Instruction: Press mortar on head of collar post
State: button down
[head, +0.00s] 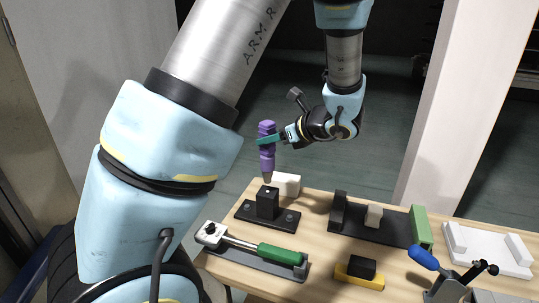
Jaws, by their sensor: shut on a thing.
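My gripper (268,140), with teal fingers, is shut on an upright purple tool (267,158). The tool has a narrower dark tip pointing down. The tip is just above, or close to, the top of a black post (267,203) on a flat black base at the table's back left. I cannot tell from this view whether the tip touches the post. No mortar can be made out on the post's head. The picture does not show for certain that this is the collar post.
A white block (286,184) stands behind the post. A green-handled tool (280,255) lies in a grey holder in front. To the right are a black fixture (370,230) with a green plate, a yellow-and-black block (360,273), a blue-handled clamp (424,258) and a white fixture (485,248).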

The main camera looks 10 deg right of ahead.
aim_at(271, 123)
dwell(0.5)
notch_tip(271, 123, up, 4)
jog(key=p, duration=0.3)
jog(key=shift+r, duration=0.1)
jog(key=shift+r+p, duration=0.35)
jog(key=shift+r, duration=0.6)
jog(key=shift+f, duration=0.15)
jog(key=shift+f+b, duration=1.8)
jog(key=shift+f, duration=0.55)
